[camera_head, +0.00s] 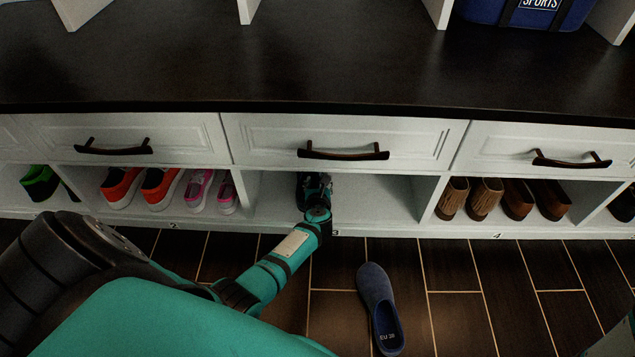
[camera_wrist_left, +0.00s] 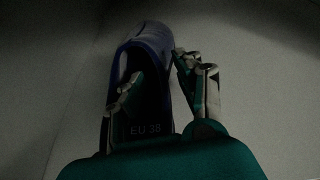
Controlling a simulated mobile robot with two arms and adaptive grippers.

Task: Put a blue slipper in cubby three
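One blue slipper (camera_wrist_left: 147,52), marked EU 38 inside, is in cubby three (camera_head: 375,200), by its left side. In the head view it is mostly hidden by my left gripper (camera_head: 316,187). In the left wrist view, one finger of that gripper (camera_wrist_left: 160,85) is inside the slipper's opening and the other is outside its right side. The fingers stand apart with the slipper's side wall between them. A second blue slipper (camera_head: 381,308) lies on the floor in front of cubby three. My right gripper is not in view.
Cubby two, on the left, holds orange shoes (camera_head: 160,187) and pink shoes (camera_head: 200,190). Cubby four, on the right, holds brown shoes (camera_head: 485,199). A drawer with a dark handle (camera_head: 343,154) is above cubby three. The right part of cubby three is empty.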

